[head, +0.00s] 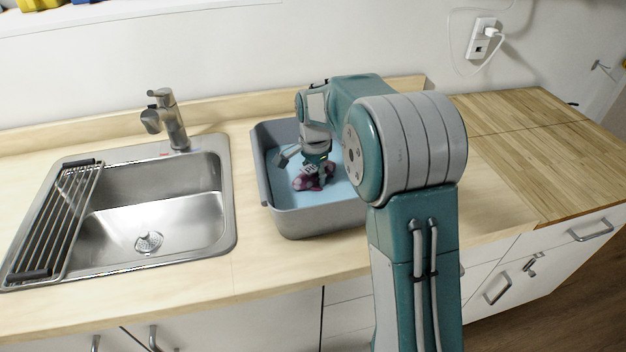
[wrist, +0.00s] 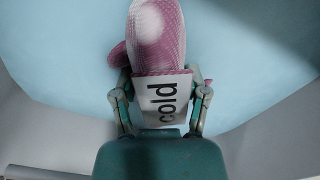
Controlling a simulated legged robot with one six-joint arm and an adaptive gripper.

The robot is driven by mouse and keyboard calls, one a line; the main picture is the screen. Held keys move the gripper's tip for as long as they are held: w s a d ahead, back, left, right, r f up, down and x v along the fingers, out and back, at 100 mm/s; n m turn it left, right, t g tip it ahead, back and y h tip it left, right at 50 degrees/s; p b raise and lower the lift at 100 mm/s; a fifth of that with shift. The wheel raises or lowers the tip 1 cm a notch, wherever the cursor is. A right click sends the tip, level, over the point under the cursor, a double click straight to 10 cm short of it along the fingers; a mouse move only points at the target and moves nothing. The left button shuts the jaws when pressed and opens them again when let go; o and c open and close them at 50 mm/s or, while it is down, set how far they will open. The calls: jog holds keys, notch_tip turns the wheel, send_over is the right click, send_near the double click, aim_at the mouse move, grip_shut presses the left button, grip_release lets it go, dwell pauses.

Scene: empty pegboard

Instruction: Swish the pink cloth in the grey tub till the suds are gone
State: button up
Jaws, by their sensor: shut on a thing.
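The pink cloth (head: 308,178) is bunched up inside the grey tub (head: 309,222), low over the light blue surface (head: 341,190) in it. In the wrist view the cloth (wrist: 157,35) has a white patch near its top; I cannot tell if that is suds or glare. My gripper (head: 318,165) reaches down into the tub and is shut on the cloth. In the wrist view my gripper's fingers (wrist: 160,95) stand on both sides of a white piece marked "cold" (wrist: 162,102) at the cloth's near end. My arm hides the tub's right side.
A steel sink (head: 150,215) with a faucet (head: 166,120) and a drying rack (head: 58,215) is left of the tub. A wooden board (head: 540,150) lies to the right. A wall outlet (head: 483,38) with a plug is behind. The counter's front strip is clear.

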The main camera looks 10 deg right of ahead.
jog(key=shift+s, duration=0.45)
jog(key=shift+w, duration=1.55)
jog(key=shift+s, duration=0.15)
jog(key=shift+s, duration=1.4)
jog(key=shift+w, duration=0.1)
jog(key=shift+w, duration=1.45)
